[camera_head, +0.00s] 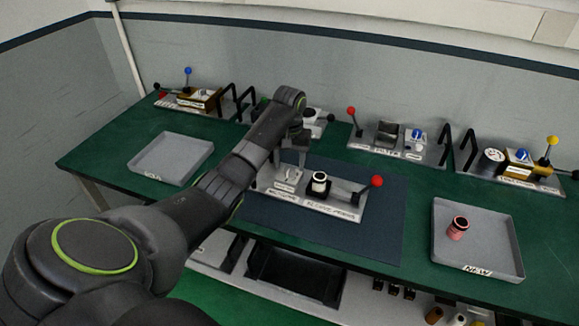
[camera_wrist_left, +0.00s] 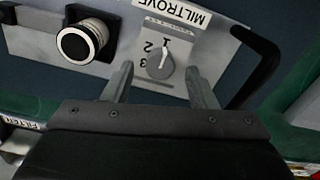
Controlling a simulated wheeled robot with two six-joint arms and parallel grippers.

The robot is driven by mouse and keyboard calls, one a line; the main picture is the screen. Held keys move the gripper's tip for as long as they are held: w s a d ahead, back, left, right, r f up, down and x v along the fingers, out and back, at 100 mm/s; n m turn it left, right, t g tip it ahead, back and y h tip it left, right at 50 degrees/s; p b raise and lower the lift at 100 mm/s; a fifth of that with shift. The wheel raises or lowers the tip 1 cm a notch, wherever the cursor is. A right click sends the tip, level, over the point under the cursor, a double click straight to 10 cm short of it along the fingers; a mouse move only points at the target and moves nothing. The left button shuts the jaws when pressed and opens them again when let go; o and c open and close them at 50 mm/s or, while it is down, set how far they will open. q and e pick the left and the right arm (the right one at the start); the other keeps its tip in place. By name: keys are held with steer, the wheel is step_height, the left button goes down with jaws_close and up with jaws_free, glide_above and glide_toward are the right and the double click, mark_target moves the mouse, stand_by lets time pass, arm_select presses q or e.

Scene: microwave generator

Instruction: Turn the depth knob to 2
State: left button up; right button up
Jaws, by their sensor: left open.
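The depth knob (camera_wrist_left: 160,65) is a small grey knob on a light plate marked 1, 2 and 3 in the left wrist view. Its ridge appears to point towards the 1. In the head view the knob (camera_head: 292,174) sits at the left of the grey press fixture (camera_head: 332,206). My left gripper (camera_wrist_left: 158,68) is open, with one finger on each side of the knob and a visible gap to both. How far its tips are above the plate I cannot tell. In the head view the left gripper (camera_head: 291,158) hangs just above the knob. My right gripper is not in view.
Beside the knob is a white-topped cylinder (camera_head: 319,183); a red-ball lever (camera_head: 376,182) stands right of it. A black handle (camera_wrist_left: 262,62) is near the right finger. Grey trays stand left (camera_head: 172,158) and right (camera_head: 497,245), the right one holding a reddish sleeve (camera_head: 458,228).

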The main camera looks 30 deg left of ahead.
arm_select(q)
steer(key=shift+f, duration=0.9)
steer(key=shift+c, duration=0.3)
steer(key=c, duration=0.9)
steer(key=shift+r+n+p, duration=0.2)
steer(key=shift+n+p, duration=0.1)
steer(key=shift+p, duration=0.4)
steer(key=n+p, duration=0.5)
steer(key=p, duration=0.2)
steer(key=shift+r+p, duration=0.15)
steer(key=shift+p, duration=0.15)
steer(key=n+p, duration=0.2)
steer(key=n, duration=0.1)
steer(key=shift+n, duration=0.4)
steer(key=shift+f+n+p, duration=0.3)
steer(key=shift+n+p, duration=0.45)
steer(key=shift+n, duration=0.35)
